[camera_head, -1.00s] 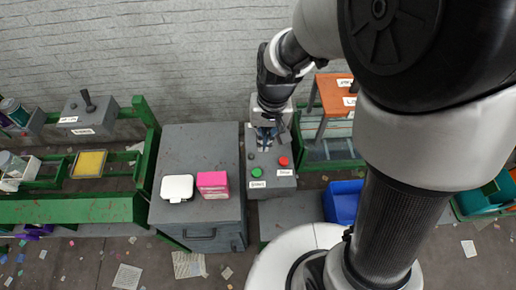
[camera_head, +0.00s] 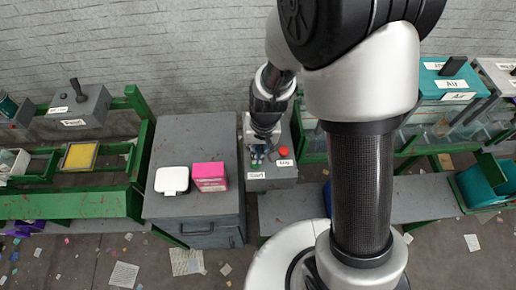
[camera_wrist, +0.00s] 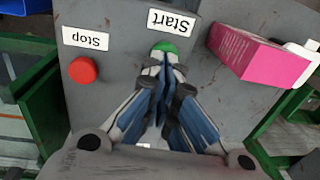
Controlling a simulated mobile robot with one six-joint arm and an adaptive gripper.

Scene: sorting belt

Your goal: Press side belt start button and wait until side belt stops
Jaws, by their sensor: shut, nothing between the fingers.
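The grey control box (camera_head: 283,173) stands right of a grey cabinet in the head view. In the wrist view it carries a green button (camera_wrist: 165,47) labelled Start and a red button (camera_wrist: 82,70) labelled Stop; the red button also shows in the head view (camera_head: 283,153). My gripper (camera_wrist: 163,65) is shut and empty, pointing at the green button. Its tips overlap the button's near edge in the wrist view. In the head view my gripper (camera_head: 258,157) hides most of the green button. I cannot tell whether the tips press it.
The grey cabinet (camera_head: 200,135) holds a pink box (camera_head: 209,175) and a white case (camera_head: 172,180). A green-framed belt (camera_head: 70,205) with a yellow tray (camera_head: 80,156) is at left. A teal machine (camera_head: 440,85) marked Air and teal bins (camera_head: 480,180) are at right.

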